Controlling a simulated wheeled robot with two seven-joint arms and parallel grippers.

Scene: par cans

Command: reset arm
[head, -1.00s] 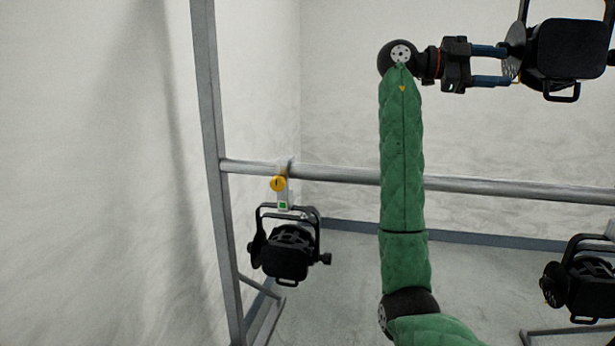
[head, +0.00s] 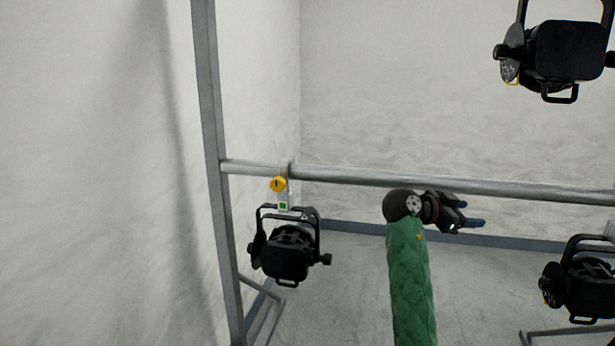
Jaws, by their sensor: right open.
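My right arm, in a green padded sleeve, comes up from the bottom of the head view. My right gripper (head: 472,223) is at its end, pointing right, with blue fingertips. It is open, with nothing seen between its fingers. It shows just below the horizontal rail, apart from every lamp. A black par can (head: 570,50) hangs at the top right, well above the gripper. My left gripper is not in view.
A grey horizontal rail (head: 340,175) crosses the view from a grey upright post (head: 212,150). A third par can (head: 580,280) is at lower right. Floor shows between them.

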